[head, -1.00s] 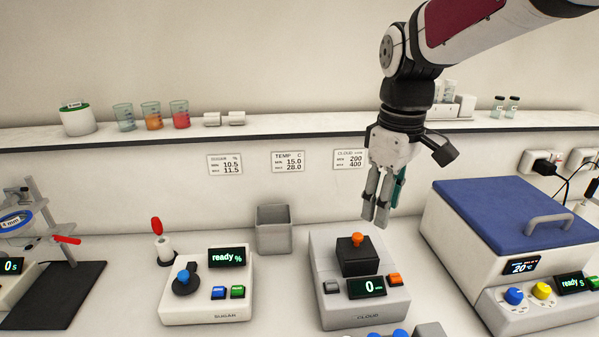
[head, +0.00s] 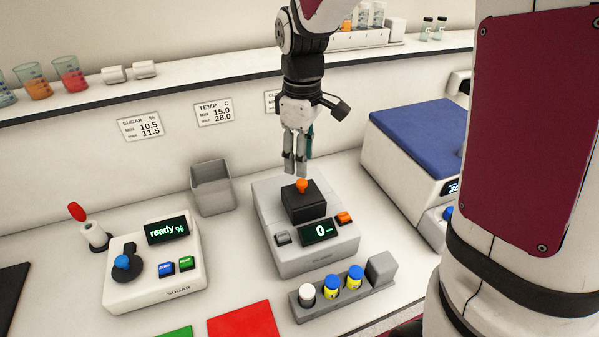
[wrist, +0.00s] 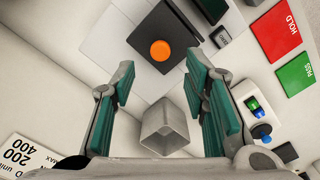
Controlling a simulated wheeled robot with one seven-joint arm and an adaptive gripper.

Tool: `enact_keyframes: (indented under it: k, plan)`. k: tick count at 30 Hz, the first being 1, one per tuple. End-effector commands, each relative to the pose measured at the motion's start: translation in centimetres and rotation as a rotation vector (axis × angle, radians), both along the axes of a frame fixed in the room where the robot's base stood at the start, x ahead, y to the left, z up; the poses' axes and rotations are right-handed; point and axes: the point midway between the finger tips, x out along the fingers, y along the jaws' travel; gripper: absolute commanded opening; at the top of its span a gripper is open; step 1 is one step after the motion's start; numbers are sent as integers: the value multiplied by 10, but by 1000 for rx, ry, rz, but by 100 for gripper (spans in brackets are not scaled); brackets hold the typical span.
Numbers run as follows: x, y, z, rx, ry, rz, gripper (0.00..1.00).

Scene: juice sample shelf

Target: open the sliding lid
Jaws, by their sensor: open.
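A black block-like lid (head: 304,203) with an orange knob (head: 302,185) sits on the grey CLOUD device (head: 325,262). The lid (wrist: 156,23) and knob (wrist: 160,50) also show in the wrist view. My gripper (head: 297,168) points down just above and behind the knob, and in the head view its tips nearly meet the knob. In the wrist view my gripper (wrist: 160,66) is open with teal pads apart and nothing between them; the knob lies beyond the fingertips, roughly centred. A blue lid (head: 420,140) covers the white box at right; its handle is hidden behind my arm.
A grey open bin (head: 212,190) stands left of the CLOUD device. The SUGAR device (head: 155,285) is farther left. A rack (head: 340,303) with several capped vials is in front. A red mat (head: 240,322) lies at the front. A wall shelf (head: 180,86) runs behind.

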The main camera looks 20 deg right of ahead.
Motion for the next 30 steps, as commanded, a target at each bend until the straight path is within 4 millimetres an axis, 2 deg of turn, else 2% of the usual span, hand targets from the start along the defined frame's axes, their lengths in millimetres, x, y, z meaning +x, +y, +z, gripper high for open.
enact_keyframes:
  k: [3,9,15,22,23,28,30]
  plan:
    - [-1,0,-23,-1,5,0,41]
    - [-1,0,-49,-1,2,1,41]
    - [0,0,-58,-1,-1,0,41]
    - [0,0,-59,-1,-1,0,41]
    - [0,0,-59,-1,-1,0,39]
    - [0,0,-59,-1,-1,0,0]
    - [0,0,-59,-1,-1,0,0]
